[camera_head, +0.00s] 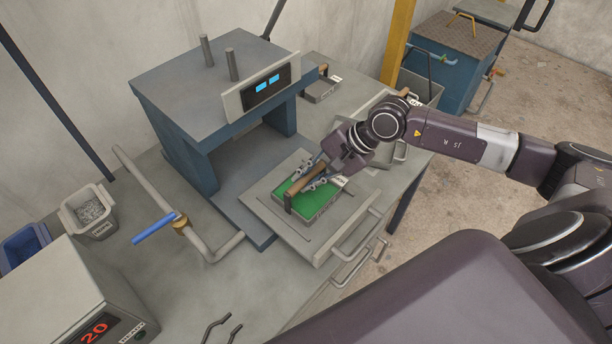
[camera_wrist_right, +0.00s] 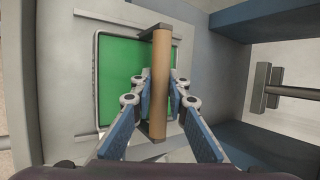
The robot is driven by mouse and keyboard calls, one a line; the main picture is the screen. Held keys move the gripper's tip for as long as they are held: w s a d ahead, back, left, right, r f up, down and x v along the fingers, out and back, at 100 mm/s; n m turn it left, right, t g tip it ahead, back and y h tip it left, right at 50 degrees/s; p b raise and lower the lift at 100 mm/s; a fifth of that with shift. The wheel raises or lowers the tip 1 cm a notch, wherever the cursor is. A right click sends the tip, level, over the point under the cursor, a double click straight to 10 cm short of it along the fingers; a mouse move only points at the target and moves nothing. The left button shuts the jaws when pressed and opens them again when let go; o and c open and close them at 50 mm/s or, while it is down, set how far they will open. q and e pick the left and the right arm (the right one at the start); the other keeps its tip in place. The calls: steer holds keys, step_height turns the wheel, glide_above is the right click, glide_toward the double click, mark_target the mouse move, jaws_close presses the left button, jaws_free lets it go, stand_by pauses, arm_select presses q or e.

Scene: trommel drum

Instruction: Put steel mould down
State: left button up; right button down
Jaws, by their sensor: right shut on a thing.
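The steel mould (camera_head: 318,207) is a shallow grey tray with a green inside and a brown bar handle across its top. It is at the front of the press, over the grey plate (camera_head: 272,218); I cannot tell if it touches the plate. My right gripper (camera_head: 311,182) is shut on the handle from above. In the right wrist view the mould's green inside (camera_wrist_right: 120,75) lies below, and the handle (camera_wrist_right: 160,85) runs between the fingers of my right gripper (camera_wrist_right: 161,88). My left gripper is not in view.
The blue-grey press (camera_head: 190,85) with a lit display stands behind the plate. Another mould (camera_head: 321,91) sits to its right on the bench. A pipe with a blue lever (camera_head: 153,229) runs along the left. A heater box (camera_head: 70,300) and a bin (camera_head: 90,212) are further left.

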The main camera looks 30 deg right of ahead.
steer(key=shift+w+r, duration=0.1)
steer(key=shift+r, duration=0.05)
steer(key=shift+f+b, duration=0.2)
steer(key=shift+b, duration=0.1)
steer(key=c, duration=1.9)
jaws_free()
